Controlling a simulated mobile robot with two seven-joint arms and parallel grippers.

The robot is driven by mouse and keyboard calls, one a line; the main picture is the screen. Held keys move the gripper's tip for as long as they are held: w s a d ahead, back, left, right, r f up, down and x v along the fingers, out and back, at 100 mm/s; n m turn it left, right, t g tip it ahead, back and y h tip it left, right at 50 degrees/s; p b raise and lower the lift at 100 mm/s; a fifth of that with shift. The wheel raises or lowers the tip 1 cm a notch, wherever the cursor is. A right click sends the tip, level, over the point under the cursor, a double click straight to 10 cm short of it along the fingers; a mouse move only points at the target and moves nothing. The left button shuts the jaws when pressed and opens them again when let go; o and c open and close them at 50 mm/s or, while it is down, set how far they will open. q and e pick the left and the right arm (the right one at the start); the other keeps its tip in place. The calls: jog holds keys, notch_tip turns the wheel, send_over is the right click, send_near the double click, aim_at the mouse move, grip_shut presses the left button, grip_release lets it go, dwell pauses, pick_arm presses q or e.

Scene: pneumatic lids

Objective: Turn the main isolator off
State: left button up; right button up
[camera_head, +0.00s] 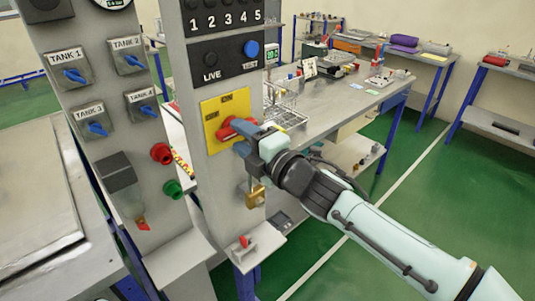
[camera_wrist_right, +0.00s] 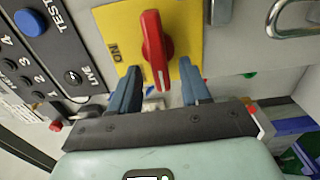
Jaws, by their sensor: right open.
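The main isolator is a red rotary handle (camera_head: 228,133) on a yellow plate (camera_head: 211,106) on the grey panel post. In the right wrist view the handle (camera_wrist_right: 152,40) lies crosswise to the ON direction. Its white-marked end points away from the TEST-button side, and the ON label is off to its side. My right gripper (camera_head: 246,138) is at the plate, partly covering the handle. In the wrist view its two blue fingers (camera_wrist_right: 163,80) are apart, one on each side of the handle's marked end. Contact is not visible. My left gripper is out of view.
A brass padlock (camera_head: 256,195) hangs below the plate. A LIVE lamp (camera_head: 210,60) and blue TEST button (camera_head: 250,48) sit above. A left panel carries blue tank valves (camera_head: 75,75) and red and green buttons (camera_head: 162,153). A workbench (camera_head: 340,95) stands behind.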

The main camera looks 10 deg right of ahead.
pick_arm(q)
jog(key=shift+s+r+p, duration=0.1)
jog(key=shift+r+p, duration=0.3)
jog(key=shift+p, duration=0.1)
pick_arm(e)
jog(key=v, duration=1)
jog(key=shift+s, duration=0.15)
